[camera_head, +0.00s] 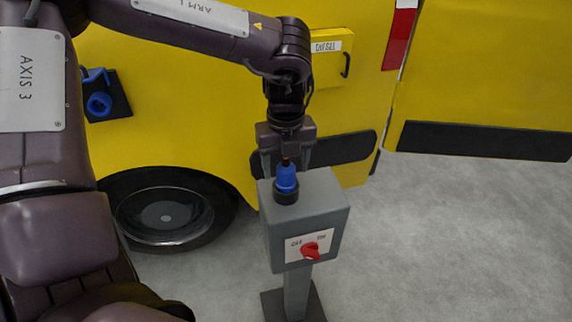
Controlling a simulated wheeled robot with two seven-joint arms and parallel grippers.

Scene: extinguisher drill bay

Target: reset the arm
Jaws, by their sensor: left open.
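My left gripper (286,158) points down above a grey pedestal box (325,197) in the head view. It is open, with its fingers around or just above the top of a blue nozzle-like piece (286,179). That piece stands upright in a black round holder (286,196) on the box top. I cannot tell whether the fingers touch it. My left arm comes in from the left and bends down at the wrist. My right gripper is not in view.
The box front has a red OFF/ON knob (311,250). A yellow vehicle (180,90) stands close behind, with a wheel (166,215), a DIESEL flap (332,58) and a blue fitting on a black plate (99,104). Grey floor (460,240) at right is clear.

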